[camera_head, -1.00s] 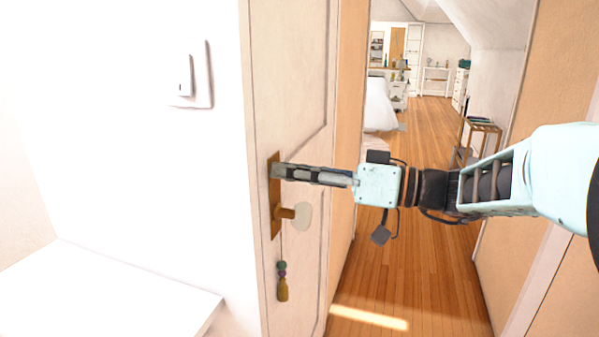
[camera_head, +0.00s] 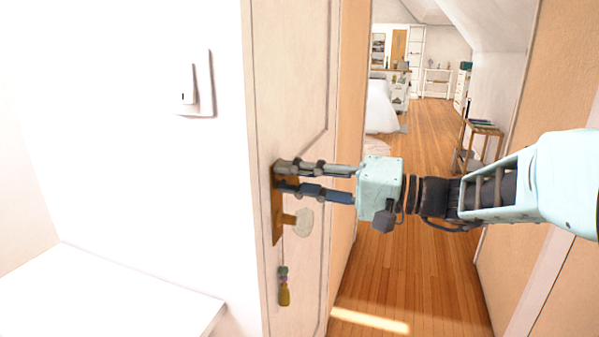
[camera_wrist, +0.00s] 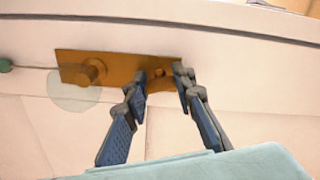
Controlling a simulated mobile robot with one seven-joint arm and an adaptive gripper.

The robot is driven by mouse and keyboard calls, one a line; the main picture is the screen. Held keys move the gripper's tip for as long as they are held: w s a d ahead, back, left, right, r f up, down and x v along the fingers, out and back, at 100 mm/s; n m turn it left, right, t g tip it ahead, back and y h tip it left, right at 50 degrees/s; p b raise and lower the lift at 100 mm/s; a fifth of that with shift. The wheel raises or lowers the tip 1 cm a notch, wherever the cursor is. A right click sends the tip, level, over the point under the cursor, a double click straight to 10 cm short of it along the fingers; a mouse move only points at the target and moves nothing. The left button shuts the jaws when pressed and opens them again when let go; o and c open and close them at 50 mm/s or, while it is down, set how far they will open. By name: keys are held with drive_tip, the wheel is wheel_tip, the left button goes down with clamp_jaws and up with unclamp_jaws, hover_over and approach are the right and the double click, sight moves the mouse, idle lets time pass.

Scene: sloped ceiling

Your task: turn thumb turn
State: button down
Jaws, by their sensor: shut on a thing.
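The thumb turn (camera_wrist: 158,72) is a small brass piece on a brass plate (camera_wrist: 122,66) fixed to the white door (camera_head: 290,80). The plate also shows in the head view (camera_head: 278,222). My gripper (camera_wrist: 159,80) has one fingertip on each side of the thumb turn, close against the plate, and is shut on it. In the head view, my gripper (camera_head: 278,177) reaches the upper part of the plate from the right, its fingers hiding the thumb turn. A brass knob with a pale round grip (camera_head: 303,222) sits below the fingers.
A beaded tassel (camera_head: 284,287) hangs below the knob. A light switch (camera_head: 197,88) is on the wall, and a white surface (camera_head: 120,297) lies at lower left. Right of the door, a wooden floor (camera_head: 415,265) leads past a small side table (camera_head: 480,140).

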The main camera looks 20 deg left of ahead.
drive_tip(key=m+p, duration=0.1)
drive_tip(key=m, duration=0.1)
drive_tip(key=m+p, duration=0.2)
drive_tip(key=shift+r+m, duration=0.2)
drive_tip(key=shift+m, duration=0.2)
drive_tip(key=m+p, duration=0.5)
drive_tip(key=shift+r+p, duration=0.1)
drive_tip(key=shift+p, duration=0.3)
drive_tip(key=m+p, duration=0.5)
drive_tip(key=p, duration=0.1)
drive_tip(key=shift+m, duration=0.4)
drive_tip(key=m+p, duration=0.2)
drive_tip(key=p, duration=0.2)
drive_tip(key=shift+m, duration=0.4)
drive_tip(key=shift+m+p, duration=0.6)
drive_tip(key=shift+p, duration=0.05)
drive_tip(key=shift+f, duration=0.25)
drive_tip(key=c, duration=1.6)
unclamp_jaws()
